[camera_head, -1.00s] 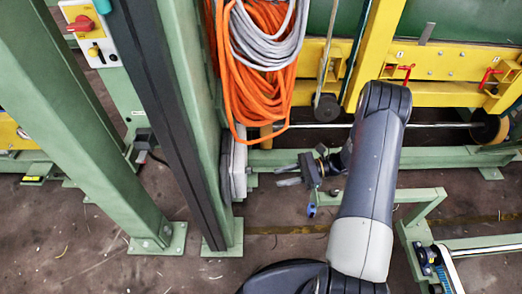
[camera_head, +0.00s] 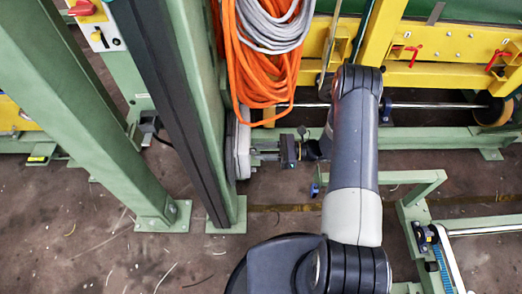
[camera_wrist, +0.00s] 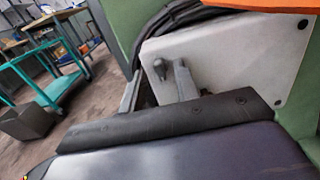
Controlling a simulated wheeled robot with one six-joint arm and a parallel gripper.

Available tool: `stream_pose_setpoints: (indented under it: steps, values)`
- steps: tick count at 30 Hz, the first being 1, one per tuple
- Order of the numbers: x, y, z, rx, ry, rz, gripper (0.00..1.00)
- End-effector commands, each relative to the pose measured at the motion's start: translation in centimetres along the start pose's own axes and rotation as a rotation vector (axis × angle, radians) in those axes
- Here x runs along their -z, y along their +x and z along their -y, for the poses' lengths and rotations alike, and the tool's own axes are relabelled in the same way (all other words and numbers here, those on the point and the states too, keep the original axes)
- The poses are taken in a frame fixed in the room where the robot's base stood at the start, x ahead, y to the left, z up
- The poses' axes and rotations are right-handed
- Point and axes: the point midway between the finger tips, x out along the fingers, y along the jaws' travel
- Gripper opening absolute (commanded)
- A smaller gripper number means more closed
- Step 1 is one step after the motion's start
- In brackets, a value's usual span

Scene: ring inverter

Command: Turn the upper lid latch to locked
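A pale grey box lid (camera_wrist: 225,55) fills the middle of the wrist view; in the head view the box (camera_head: 243,152) shows edge-on on the green post. A small dark grey latch (camera_wrist: 160,69) stands out near the lid's upper left. My gripper (camera_wrist: 158,72) is open, with one finger to each side of the latch in the picture. I cannot tell whether the fingers touch it or how far past it they reach. In the head view my gripper (camera_head: 266,152) points left, close to the box. No second latch is visible; my gripper body hides the lower lid.
Orange cable coils (camera_head: 262,70) and grey cable (camera_head: 265,25) hang just above the box. A thick green post (camera_head: 205,110) stands to its left. A yellow beam (camera_head: 445,65) with red handles and a low green frame (camera_head: 410,200) lie to the right.

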Motion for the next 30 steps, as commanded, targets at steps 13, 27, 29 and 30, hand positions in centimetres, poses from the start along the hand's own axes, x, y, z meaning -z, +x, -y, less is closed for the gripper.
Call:
stream_pose_setpoints:
  steps: [13,27,29,30]
  values:
    - [0.0,0.87,-0.03,0.0,0.0,-0.001,0.27]
    - [0.0,0.86,-0.04,-0.001,0.0,-0.001,0.0]
    - [0.0,0.86,-0.04,-0.001,0.0,-0.001,0.0]
    - [0.01,0.86,-0.04,-0.001,-0.001,-0.001,0.0]
